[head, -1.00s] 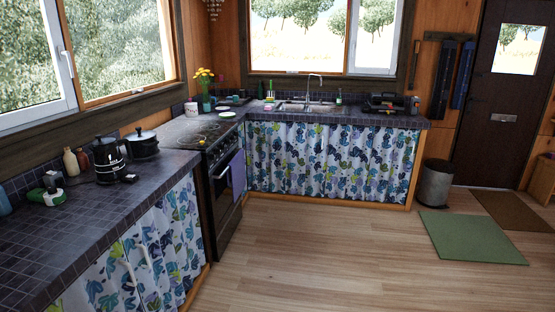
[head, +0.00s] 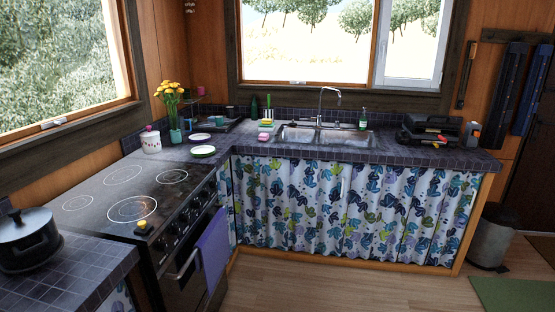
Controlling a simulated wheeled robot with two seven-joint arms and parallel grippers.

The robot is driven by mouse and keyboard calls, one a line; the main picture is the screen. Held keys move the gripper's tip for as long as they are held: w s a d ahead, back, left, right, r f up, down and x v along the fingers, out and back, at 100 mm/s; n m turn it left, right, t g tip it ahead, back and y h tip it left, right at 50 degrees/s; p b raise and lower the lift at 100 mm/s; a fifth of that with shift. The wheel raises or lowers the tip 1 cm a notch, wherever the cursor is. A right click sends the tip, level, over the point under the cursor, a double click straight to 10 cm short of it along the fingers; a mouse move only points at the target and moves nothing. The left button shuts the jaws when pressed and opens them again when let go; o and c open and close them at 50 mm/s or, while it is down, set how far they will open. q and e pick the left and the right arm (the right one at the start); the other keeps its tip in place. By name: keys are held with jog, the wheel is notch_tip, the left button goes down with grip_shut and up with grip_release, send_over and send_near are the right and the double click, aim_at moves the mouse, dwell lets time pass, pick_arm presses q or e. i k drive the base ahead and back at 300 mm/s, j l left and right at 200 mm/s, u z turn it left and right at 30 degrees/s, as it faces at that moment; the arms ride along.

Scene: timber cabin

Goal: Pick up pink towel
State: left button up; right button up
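A purple-lavender towel (head: 213,250) hangs over the oven door handle at the front of the stove (head: 135,200). It is the only cloth of towel shape that I see, and it looks more purple than pink. A small pink item (head: 262,138) lies on the counter left of the sink, too small to tell what it is. Neither of my grippers is in view.
The counter (head: 400,157) with the sink (head: 325,137) runs along the back above a patterned curtain (head: 350,210). A dark pot (head: 27,240) stands at lower left. A bin (head: 491,240) is at right. The wooden floor (head: 330,292) ahead is clear.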

aim_at(264, 137)
jog(key=i+u, duration=0.1)
jog(key=i, duration=0.65)
jog(key=i+l, duration=0.15)
jog(key=i, duration=0.65)
jog(key=j+u, duration=0.05)
